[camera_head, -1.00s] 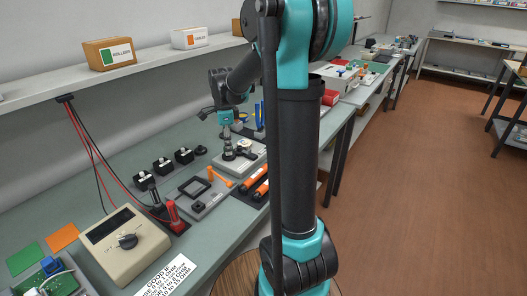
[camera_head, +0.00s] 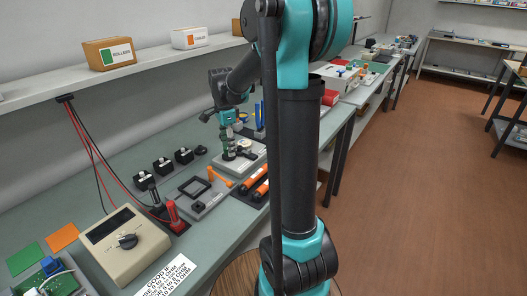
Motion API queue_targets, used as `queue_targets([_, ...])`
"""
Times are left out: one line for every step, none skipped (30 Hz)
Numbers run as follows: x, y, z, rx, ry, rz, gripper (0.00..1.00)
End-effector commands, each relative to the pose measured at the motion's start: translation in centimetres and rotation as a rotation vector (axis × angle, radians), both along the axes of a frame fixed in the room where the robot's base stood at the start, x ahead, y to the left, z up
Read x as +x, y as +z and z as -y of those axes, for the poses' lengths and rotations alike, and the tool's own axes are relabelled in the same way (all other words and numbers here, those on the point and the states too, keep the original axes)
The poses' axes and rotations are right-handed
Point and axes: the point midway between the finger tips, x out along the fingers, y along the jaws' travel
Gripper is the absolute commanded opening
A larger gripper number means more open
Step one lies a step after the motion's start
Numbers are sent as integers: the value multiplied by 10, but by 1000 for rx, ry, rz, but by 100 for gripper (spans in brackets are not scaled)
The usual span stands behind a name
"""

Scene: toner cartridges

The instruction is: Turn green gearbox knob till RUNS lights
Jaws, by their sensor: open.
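My gripper (camera_head: 229,148) points down over a pale grey base unit (camera_head: 247,165) on the bench, at mid-left of the head view. Its jaws are open around or just above a small greenish upright part (camera_head: 242,144), too small to tell clearly as the green gearbox knob. I cannot tell whether the fingers touch it. A black part (camera_head: 248,154) sticks out to the right on the same unit. No RUNS lamp or label can be read at this size.
A grey fixture with a black square frame (camera_head: 194,187) and an orange lever lies in front. Black-and-orange rollers (camera_head: 256,188) lie near the bench edge. Several black blocks (camera_head: 184,155) stand behind. A beige meter (camera_head: 124,242) is at front left. My arm hides the bench at right.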

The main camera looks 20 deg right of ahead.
Motion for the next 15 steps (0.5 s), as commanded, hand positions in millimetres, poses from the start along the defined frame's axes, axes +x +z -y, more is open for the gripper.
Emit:
queue_targets([0, 0, 0, 0, 58, 0, 52])
queue_targets([0, 0, 0, 0, 96, 0, 52])
queue_targets([0, 0, 0, 0, 146, 0, 52])
queue_targets([0, 0, 0, 0, 182, 0, 52])
queue_targets([0, 0, 0, 0, 216, 0, 52])
queue_targets([0, 0, 0, 0, 256, 0, 52])
queue_targets([0, 0, 0, 0, 282, 0, 52])
queue_targets([0, 0, 0, 0, 302, 0, 52])
queue_targets([0, 0, 0, 0, 324, 0, 52])
queue_targets([0, 0, 0, 0, 336, 0, 52])
queue_targets([0, 0, 0, 0, 345, 0, 52])
queue_targets([0, 0, 0, 0, 356, 0, 52])
queue_targets([0, 0, 0, 0, 371, 0, 52])
queue_targets([0, 0, 0, 0, 389, 0, 52])
queue_targets([0, 0, 0, 0, 425, 0, 52])
